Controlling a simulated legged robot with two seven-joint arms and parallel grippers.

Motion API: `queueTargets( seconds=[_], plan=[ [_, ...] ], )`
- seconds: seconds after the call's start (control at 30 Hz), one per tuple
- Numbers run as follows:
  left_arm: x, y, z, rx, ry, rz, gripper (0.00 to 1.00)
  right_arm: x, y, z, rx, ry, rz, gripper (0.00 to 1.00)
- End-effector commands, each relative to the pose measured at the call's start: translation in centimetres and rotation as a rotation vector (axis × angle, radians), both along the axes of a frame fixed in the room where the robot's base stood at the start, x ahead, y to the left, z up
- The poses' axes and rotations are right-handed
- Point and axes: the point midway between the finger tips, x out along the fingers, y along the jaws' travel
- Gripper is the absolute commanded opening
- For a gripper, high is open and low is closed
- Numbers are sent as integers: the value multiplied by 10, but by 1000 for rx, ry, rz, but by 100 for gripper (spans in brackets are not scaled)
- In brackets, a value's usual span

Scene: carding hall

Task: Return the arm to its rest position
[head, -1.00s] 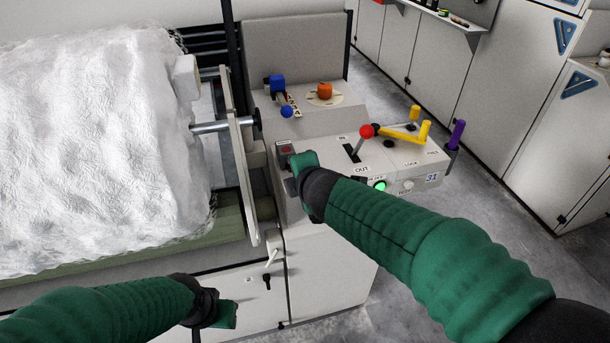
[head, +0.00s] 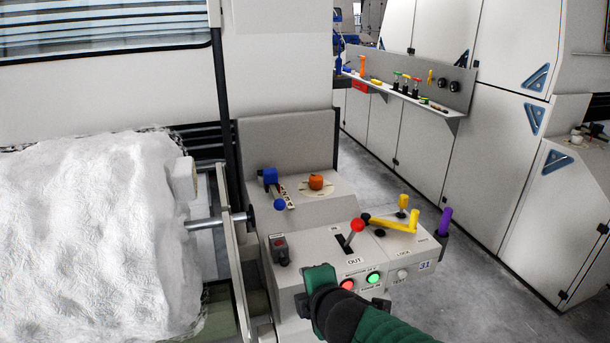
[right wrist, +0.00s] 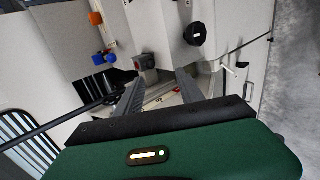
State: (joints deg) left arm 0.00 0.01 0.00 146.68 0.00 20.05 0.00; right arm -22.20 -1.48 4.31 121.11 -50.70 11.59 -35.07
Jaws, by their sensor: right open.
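My right arm comes in from the bottom right of the head view. Its gripper (head: 308,290) is by the front left of the control console (head: 325,258), below and right of the red button box (head: 279,250). In the right wrist view the two grey fingers of the right gripper (right wrist: 160,85) stand apart with nothing held between them. The red button box (right wrist: 145,62) shows beyond the fingertips. Whether the gripper touches the console I cannot tell. My left gripper is out of view.
The console carries a red-knobbed lever (head: 357,225), a yellow handle (head: 400,220), a purple handle (head: 445,220), a lit red button (head: 347,284) and a lit green button (head: 374,278). White fibre (head: 90,230) fills the left. Grey floor (head: 480,285) is free at right.

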Motion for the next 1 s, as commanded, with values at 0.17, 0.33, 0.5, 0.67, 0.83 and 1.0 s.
queueTargets(
  seconds=[0.17,0.33,0.5,0.67,0.83,1.0],
  plan=[
    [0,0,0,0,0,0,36,-32,-90,-84,269,280,-470,45],
    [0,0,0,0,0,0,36,-92,-153,-151,534,496,-968,45],
    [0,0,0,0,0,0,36,-158,-187,-198,765,641,-1442,45],
    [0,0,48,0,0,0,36,-180,-193,-162,851,679,-1615,45],
    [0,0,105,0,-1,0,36,-180,-192,-105,849,680,-1610,45],
    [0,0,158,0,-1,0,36,-179,-192,-52,847,679,-1607,45]
  ],
)
